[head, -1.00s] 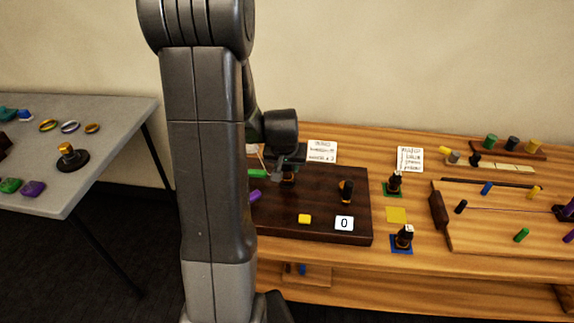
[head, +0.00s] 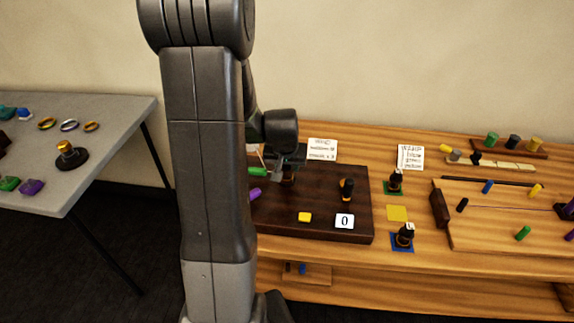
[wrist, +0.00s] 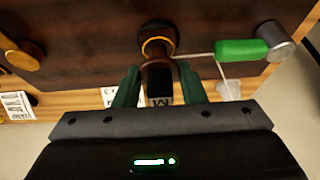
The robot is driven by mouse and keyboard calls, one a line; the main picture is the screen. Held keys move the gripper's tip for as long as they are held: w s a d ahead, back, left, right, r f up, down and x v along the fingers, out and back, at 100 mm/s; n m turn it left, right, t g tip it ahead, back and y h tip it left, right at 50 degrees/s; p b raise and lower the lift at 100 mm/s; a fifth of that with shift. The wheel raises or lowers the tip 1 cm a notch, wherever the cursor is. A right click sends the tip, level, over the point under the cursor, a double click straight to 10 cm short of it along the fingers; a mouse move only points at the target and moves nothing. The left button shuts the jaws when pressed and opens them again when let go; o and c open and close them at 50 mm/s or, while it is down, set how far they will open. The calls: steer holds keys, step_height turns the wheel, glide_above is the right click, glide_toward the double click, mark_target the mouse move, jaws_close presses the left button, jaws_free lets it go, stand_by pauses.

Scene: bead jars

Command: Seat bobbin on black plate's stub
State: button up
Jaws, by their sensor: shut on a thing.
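My gripper (wrist: 160,92) is shut on a dark brown piece (wrist: 159,67) with an orange ring and a lettered tag, between its green fingers. In the head view the gripper (head: 288,168) is low over the dark board's back left, partly hidden by my arm. I cannot tell if the held piece touches the board. A round black plate (head: 77,163) on the grey table at left carries a short upright gold piece (head: 66,147). I cannot tell for sure which piece is the bobbin.
The dark board (head: 325,190) also bears a dark orange-banded piece (head: 347,190), a yellow block (head: 305,217) and a green cylinder (wrist: 242,50). Tagged dark pieces stand on green and blue squares to its right. Cards (head: 322,149) stand behind. A dark floor gap separates the tables.

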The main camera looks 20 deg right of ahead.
steer(key=o, duration=1)
steer(key=shift+o, duration=0.2)
steer(key=v, duration=1.3)
steer(key=shift+r, duration=0.4)
steer(key=shift+s+f, duration=0.1)
steer(key=x, duration=1.3)
steer(key=shift+f, duration=0.3)
